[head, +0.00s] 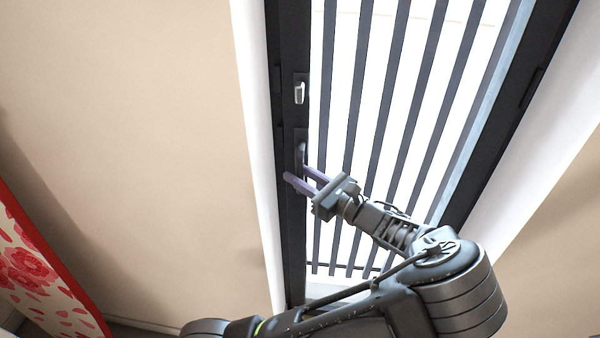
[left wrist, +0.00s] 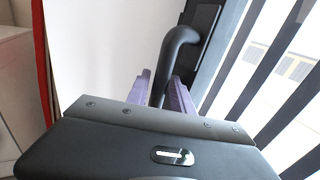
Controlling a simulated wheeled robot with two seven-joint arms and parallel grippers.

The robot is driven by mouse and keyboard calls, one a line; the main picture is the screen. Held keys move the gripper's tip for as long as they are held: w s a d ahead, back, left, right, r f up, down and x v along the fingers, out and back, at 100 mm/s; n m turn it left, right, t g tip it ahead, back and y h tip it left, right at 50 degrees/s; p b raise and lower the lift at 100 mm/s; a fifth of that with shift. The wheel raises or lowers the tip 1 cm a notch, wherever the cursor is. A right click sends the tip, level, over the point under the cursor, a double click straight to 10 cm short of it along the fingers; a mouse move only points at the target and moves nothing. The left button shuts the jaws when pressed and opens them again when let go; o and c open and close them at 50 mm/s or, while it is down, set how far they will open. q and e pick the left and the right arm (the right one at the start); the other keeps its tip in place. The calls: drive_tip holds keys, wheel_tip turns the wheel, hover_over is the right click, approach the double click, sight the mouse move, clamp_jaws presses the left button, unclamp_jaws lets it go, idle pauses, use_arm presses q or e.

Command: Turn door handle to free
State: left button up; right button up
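The dark door handle (head: 300,153) is a bent lever on a dark plate on the left stile of the barred door (head: 292,225). In the left wrist view the handle (left wrist: 176,45) curves out from its plate and hangs down. My left gripper (head: 295,172) is at the lower part of the handle, its two purple fingers apart. In the left wrist view the fingers (left wrist: 160,88) stand on either side of the lever. Contact cannot be made out, and the gripper body hides the lever's lower end. My right gripper is not in view.
A small light lock fitting (head: 299,93) sits above the handle. Dark vertical bars (head: 372,110) fill the door to the right. A beige wall (head: 130,130) lies to the left, with a red floral panel (head: 35,270) at the lower left.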

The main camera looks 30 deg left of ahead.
use_arm(q)
drive_tip(key=shift+c, duration=0.5)
clamp_jaws()
idle(0.9)
